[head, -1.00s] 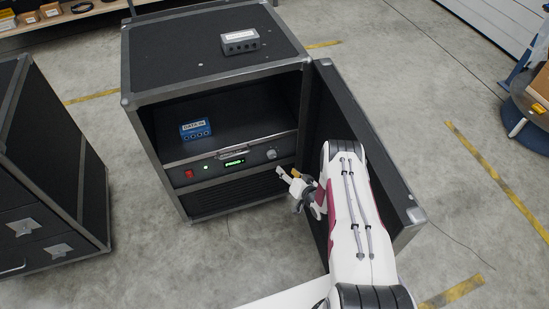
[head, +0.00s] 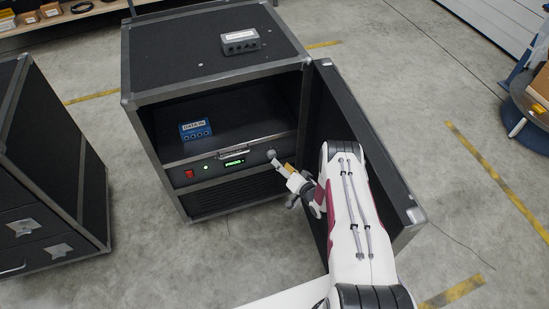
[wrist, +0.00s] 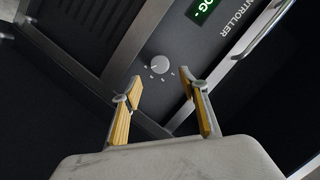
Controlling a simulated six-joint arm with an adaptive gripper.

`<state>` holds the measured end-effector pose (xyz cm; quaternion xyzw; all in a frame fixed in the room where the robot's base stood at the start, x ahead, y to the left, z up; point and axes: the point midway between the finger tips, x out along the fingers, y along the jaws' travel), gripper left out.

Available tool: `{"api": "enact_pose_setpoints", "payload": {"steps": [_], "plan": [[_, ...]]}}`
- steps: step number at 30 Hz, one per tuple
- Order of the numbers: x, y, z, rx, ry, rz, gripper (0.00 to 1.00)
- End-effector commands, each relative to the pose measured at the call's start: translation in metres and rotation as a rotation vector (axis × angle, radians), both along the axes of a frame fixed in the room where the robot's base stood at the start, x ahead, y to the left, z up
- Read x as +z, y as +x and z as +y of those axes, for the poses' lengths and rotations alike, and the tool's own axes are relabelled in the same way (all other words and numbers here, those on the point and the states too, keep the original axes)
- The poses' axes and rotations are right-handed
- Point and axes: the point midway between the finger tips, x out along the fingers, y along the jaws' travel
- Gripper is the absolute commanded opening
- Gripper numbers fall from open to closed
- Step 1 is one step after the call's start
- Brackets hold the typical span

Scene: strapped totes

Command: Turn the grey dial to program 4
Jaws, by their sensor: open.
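The grey dial (head: 271,154) sits at the right end of the controller panel inside the open black case. In the wrist view the round dial (wrist: 160,65) shows with small marks around it, too small to read surely. My gripper (head: 279,167) is just in front of the dial, at its lower right in the head view. In the wrist view my gripper (wrist: 163,92) is open, its two yellow-padded fingers on either side below the dial, apart from it. The green display (head: 234,162) lies left of the dial; its full text is not readable.
The case's open door (head: 345,150) stands right beside my arm. A red switch (head: 188,174) is at the panel's left. A blue box (head: 195,129) sits on the shelf above, and a grey box (head: 240,41) on the case top. A handle (head: 232,154) runs above the display.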

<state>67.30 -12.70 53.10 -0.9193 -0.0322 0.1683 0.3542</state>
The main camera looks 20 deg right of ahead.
Motion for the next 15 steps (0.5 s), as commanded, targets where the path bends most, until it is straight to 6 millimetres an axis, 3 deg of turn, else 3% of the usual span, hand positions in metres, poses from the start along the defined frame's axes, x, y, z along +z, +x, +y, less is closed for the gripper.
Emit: {"api": "enact_pose_setpoints", "payload": {"steps": [15], "plan": [[-0.011,0.033,0.007,0.001,-0.001,-0.001,0.43]]}}
